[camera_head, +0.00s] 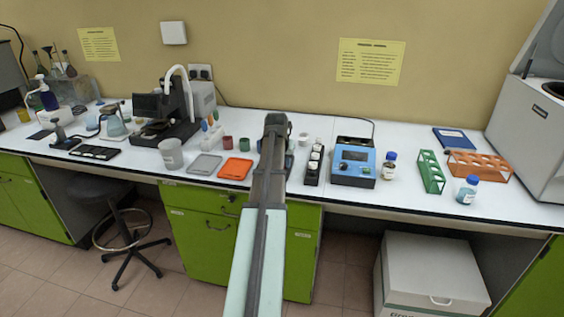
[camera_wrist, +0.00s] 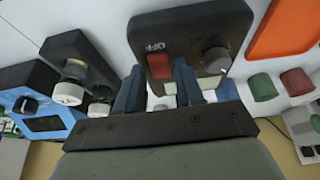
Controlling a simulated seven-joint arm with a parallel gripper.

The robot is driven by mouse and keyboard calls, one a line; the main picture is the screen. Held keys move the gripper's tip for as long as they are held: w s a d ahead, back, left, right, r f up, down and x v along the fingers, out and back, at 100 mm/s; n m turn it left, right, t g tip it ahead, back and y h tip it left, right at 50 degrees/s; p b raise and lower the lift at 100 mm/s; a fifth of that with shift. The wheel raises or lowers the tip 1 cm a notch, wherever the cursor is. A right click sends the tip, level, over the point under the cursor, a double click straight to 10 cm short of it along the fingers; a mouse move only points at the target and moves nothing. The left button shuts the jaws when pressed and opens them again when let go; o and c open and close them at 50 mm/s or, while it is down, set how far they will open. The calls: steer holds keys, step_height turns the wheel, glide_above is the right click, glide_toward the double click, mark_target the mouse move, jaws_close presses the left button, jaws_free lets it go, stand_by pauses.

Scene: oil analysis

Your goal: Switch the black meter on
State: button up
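In the wrist view, the black meter (camera_wrist: 192,22) is a dark slab with a red rocker switch (camera_wrist: 160,66), an "OFF" label beside it and a grey round knob (camera_wrist: 215,58). My gripper (camera_wrist: 158,74) has two blue fingers standing apart with nothing held between them. The red switch shows between the fingertips, close to them; I cannot tell whether they touch the meter. In the head view, my arm reaches over the bench and hides the meter, and the fingers are not clear there.
A blue device (camera_head: 354,162) and a dark rack with white-capped bottles (camera_head: 315,163) stand right of my arm. Left are an orange tray (camera_head: 236,169), a grey tray (camera_head: 204,164), and red and green cups. A green rack (camera_head: 431,172) is farther right. Bench front is partly clear.

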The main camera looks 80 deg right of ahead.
jaws_close()
steer(key=shift+d, duration=0.1)
steer(key=shift+d+r+y, duration=0.1)
steer(key=shift+d+y, duration=0.25)
steer(key=shift+y, duration=0.25)
steer(key=shift+d+y, duration=0.15)
steer(key=shift+y, duration=0.85)
steer(key=shift+o, duration=1.3)
jaws_free()
